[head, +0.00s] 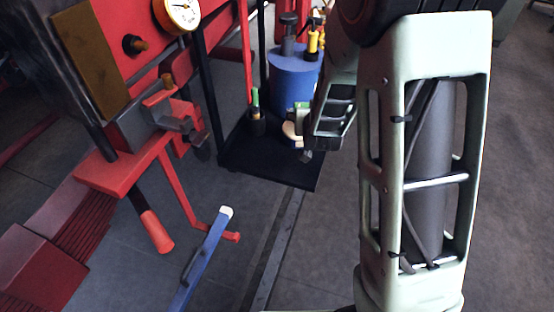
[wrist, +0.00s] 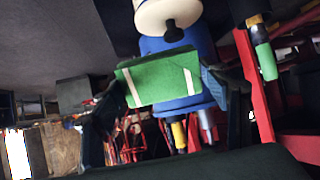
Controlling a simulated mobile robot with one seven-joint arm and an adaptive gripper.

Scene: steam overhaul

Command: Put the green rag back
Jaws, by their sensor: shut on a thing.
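The green rag (wrist: 162,78), a folded flat piece with two white stripes, is held between the two fingers of my gripper (wrist: 160,85) in the wrist view. The fingers press on its left and right ends. In the head view my gripper (head: 304,130) is over the right part of a low black platform (head: 265,162), in front of a blue drum (head: 292,82). In the wrist view, the blue drum (wrist: 185,106) lies behind the rag.
A cream round thing (head: 292,132) sits close by my gripper. A dark bottle with a green top (head: 255,105) stands on the platform's left. A red bench with a vice (head: 175,115) is at left. A blue bar (head: 203,260) is in front. The floor at right is partly hidden by my arm.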

